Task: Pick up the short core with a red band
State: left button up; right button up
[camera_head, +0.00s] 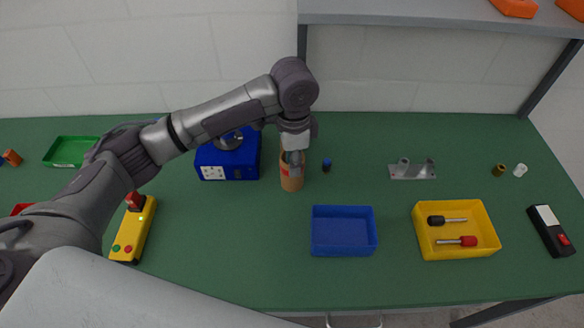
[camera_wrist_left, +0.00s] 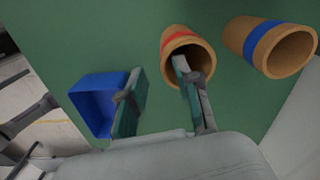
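The short tan core with a red band (camera_head: 291,181) stands on the green table, partly covered by my left gripper (camera_head: 293,160) in the head view. In the left wrist view the red-banded core (camera_wrist_left: 170,42) shows its open mouth. My left gripper (camera_wrist_left: 160,84) is open there. One finger overlaps the core's mouth; I cannot tell whether it is inside it. The other finger is to the left, apart from the core. A similar core with a blue band (camera_wrist_left: 250,38) is beside it on the right. My right gripper is in neither view.
A blue machine (camera_head: 212,172) stands close on the left. A blue tray (camera_head: 343,250) lies to the front right. A small dark blue-topped piece (camera_head: 327,166) is just right of the core. A yellow tray (camera_head: 456,251) with screwdrivers and a metal bracket (camera_head: 413,173) are farther right.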

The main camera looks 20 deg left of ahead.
pick_arm(q)
jog(key=f, duration=0.2)
jog(key=p, duration=0.2)
send_over(293, 192)
notch_tip(293, 192, down, 4)
jog(key=shift+r, duration=0.1)
jog(key=shift+f, duration=0.6)
grip_shut()
